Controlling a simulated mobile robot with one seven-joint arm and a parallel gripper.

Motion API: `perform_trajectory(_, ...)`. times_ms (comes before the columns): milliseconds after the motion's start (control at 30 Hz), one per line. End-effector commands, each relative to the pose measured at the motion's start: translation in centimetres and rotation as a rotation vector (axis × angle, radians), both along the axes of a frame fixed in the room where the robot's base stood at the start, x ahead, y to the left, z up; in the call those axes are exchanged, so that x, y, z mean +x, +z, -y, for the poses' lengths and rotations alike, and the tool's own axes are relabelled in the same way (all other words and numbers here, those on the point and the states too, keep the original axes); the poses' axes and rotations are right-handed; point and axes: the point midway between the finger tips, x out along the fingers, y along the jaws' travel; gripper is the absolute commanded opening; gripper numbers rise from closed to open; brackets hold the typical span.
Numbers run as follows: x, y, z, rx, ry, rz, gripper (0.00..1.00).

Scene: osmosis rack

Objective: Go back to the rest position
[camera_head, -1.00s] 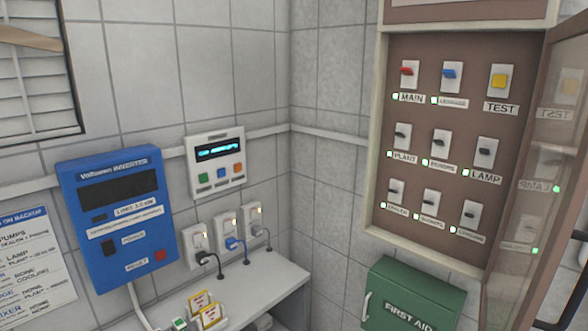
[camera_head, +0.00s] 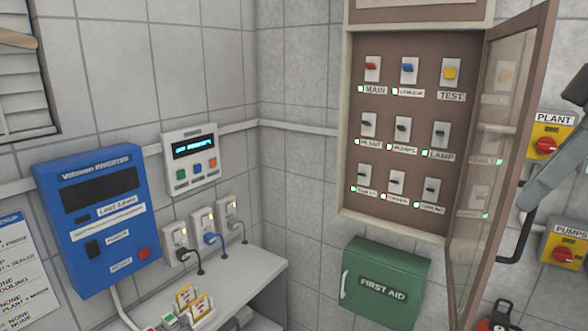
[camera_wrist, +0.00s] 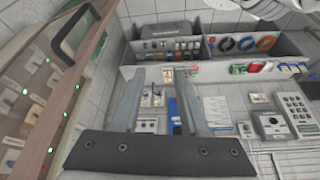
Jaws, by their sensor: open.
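My gripper (camera_wrist: 165,108) shows in the wrist view with its two grey fingers spread apart. Nothing is between the fingertips; the wall and shelf lie well beyond them. In the head view the gripper itself is out of sight; only a grey piece of my arm enters at the right edge. The breaker cabinet (camera_head: 347,120) stands open on the wall, its glass door (camera_head: 484,180) swung out to the right. The same door (camera_wrist: 50,90) fills the left of the wrist view, beside my gripper and apart from it.
A blue inverter (camera_head: 95,215), a small display panel (camera_head: 192,158) and several plugged sockets are on the left wall. A green first aid box (camera_head: 385,283) hangs below the cabinet. Yellow PLANT (camera_head: 550,140) and PUMPS (camera_head: 565,243) switches are at the right.

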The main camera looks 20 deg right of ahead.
Motion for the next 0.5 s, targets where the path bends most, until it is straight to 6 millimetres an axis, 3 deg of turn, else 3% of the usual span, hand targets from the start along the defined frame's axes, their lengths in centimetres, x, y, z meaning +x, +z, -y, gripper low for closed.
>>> perform_trajectory(200,5.5,-5.4,-5.7,0.012,-0.069,0.015,0.45)
perform_trajectory(500,10.1,-14.1,-15.2,0.016,-0.193,0.039,0.45)
